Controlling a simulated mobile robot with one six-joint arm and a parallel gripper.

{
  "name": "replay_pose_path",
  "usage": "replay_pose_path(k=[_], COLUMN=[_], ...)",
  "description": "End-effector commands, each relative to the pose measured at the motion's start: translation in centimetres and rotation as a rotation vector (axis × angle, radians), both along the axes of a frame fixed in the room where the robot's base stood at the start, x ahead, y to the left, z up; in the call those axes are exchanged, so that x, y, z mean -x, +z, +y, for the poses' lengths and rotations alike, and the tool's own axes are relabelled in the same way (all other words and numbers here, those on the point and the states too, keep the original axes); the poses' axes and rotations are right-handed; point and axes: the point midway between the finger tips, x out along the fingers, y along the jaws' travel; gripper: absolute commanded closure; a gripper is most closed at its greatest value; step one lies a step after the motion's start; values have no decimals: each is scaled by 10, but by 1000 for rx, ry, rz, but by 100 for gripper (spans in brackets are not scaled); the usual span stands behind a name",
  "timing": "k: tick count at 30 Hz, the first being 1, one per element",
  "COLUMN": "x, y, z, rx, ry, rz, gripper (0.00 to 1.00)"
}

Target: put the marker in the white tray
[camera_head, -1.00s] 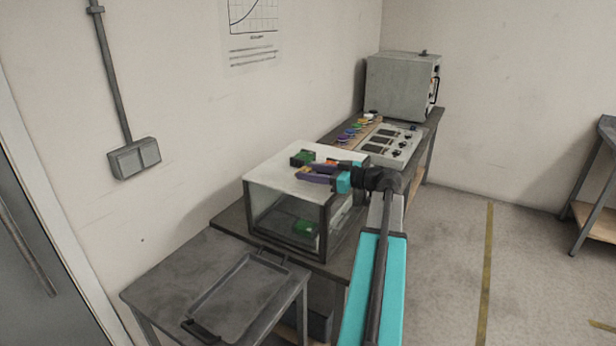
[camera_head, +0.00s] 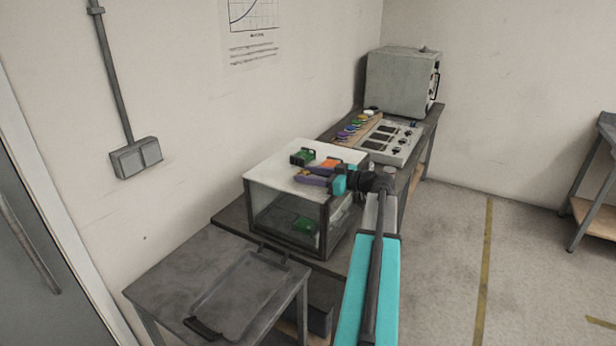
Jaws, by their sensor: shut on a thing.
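My gripper (camera_head: 336,180), teal at its end, reaches left over the white top of a dark-framed glass box. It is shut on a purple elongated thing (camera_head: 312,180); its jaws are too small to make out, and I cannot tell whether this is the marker. A small yellow patch shows beside the purple thing, and an orange piece (camera_head: 330,164) is just behind it. I cannot tell whether the held thing touches the top. The only tray I can make out is a shallow grey one (camera_head: 240,296) on the front table; I see no clearly white tray.
The glass box (camera_head: 258,213) has a green piece (camera_head: 302,157) on its white top and another green piece (camera_head: 304,224) inside. Behind are a rack of coloured pieces (camera_head: 352,130), a control panel (camera_head: 393,143) and a grey cabinet (camera_head: 398,82).

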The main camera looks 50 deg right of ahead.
Motion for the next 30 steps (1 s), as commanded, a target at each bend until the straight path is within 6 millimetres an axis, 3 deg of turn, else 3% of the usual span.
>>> replay_pose_path(k=[6, 24, 25, 26, 30], x=[0, 0, 0, 0, 0], y=[-11, -15, -15, -14, -14], z=[0, 0, 0, 0, 0], rx=[-1, 0, 0, 0, 0], ry=[0, 0, 0, 1, 1], rz=[-1, -1, -1, -1, -1], gripper=[78, 78, 54, 49, 49])
